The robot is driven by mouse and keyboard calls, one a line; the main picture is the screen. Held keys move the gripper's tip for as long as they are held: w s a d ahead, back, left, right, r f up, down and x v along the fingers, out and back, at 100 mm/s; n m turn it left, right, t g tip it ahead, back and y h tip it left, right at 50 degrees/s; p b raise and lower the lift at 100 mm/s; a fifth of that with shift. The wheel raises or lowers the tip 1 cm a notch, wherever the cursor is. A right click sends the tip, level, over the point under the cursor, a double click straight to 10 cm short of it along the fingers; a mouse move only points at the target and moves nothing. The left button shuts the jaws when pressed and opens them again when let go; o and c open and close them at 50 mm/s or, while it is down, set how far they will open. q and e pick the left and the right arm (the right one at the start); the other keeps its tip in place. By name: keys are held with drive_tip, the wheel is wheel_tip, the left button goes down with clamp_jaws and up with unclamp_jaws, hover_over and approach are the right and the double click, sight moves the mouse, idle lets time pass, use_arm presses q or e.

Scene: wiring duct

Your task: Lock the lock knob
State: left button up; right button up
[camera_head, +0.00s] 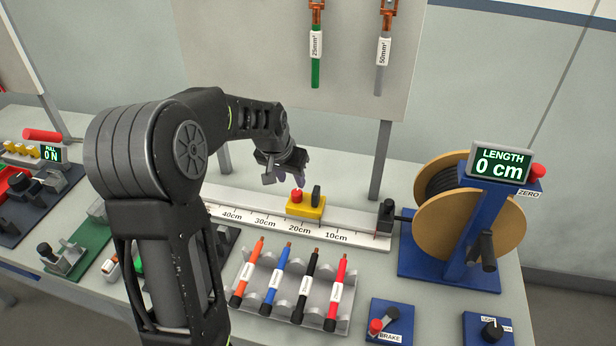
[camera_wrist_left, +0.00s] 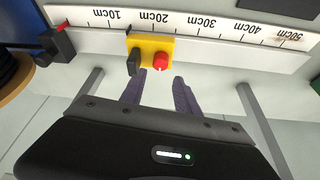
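A yellow slider block (camera_head: 306,208) sits on the white ruler rail near the 20cm mark. It carries a red knob (camera_head: 297,195) and an upright black lever-like knob (camera_head: 316,195); no label shows which is the lock knob. In the left wrist view the block (camera_wrist_left: 152,45) shows the red knob (camera_wrist_left: 160,62) and the black knob (camera_wrist_left: 134,62). My left gripper (camera_head: 285,176) is above and just left of the block. In the left wrist view its two purple fingers (camera_wrist_left: 159,90) are apart, with nothing between them. My right gripper is not in view.
The ruler rail (camera_head: 255,213) ends at a black stop (camera_head: 385,215). A cable reel (camera_head: 470,225) with a LENGTH display stands to the right. A rack (camera_head: 283,287) of coloured cables lies in front of the rail. A board (camera_head: 290,60) on posts stands behind.

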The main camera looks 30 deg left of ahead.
sight(296, 192)
use_arm(q)
drive_tip(key=shift+p+x, duration=0.5)
drive_tip(key=shift+x, duration=3.3)
drive_tip(key=shift+s, duration=0.1)
drive_tip(key=shift+c, duration=0.5)
clamp_jaws()
